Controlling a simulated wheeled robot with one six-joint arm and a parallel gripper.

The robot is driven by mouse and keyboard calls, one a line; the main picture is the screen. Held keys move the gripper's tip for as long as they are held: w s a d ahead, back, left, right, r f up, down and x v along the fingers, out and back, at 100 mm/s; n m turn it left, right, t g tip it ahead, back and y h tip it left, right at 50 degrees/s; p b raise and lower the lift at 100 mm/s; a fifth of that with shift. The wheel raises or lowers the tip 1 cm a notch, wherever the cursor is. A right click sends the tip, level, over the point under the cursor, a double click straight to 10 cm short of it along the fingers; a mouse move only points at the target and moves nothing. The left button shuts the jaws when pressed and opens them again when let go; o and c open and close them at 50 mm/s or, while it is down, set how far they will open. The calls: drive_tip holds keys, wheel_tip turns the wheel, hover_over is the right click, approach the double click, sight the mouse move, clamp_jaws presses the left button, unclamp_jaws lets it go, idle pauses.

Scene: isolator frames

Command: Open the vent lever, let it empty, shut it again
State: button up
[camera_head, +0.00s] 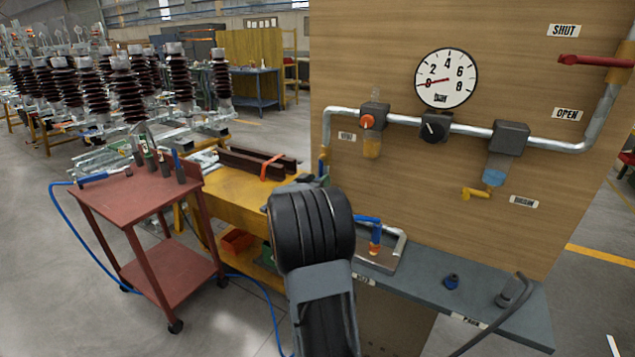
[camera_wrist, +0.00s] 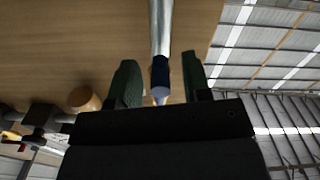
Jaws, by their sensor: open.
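The vent label (camera_head: 347,137) is on the wooden board, beside the left drop of the metal pipe (camera_head: 325,130). The foot of that drop is mostly hidden behind my arm and gripper (camera_head: 318,178), so I cannot make out the vent lever's position from the head view. In the wrist view my gripper (camera_wrist: 160,88) is open, its two green fingers on either side of a dark blue piece (camera_wrist: 160,72) on a metal pipe (camera_wrist: 160,25). Gaps show on both sides of it. The gauge (camera_head: 446,78) has its red needle near 0.
A red lever (camera_head: 595,62) lies level by the SHUT label (camera_head: 564,30). An orange knob (camera_head: 367,121), a black knob (camera_head: 435,127) and a yellow drain lever (camera_head: 476,193) are on the board. A grey shelf (camera_head: 425,290) lies below; a red cart (camera_head: 140,190) stands left.

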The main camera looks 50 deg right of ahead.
drive_tip(key=shift+c, duration=0.4)
clamp_jaws()
drive_tip(key=shift+r, duration=0.15)
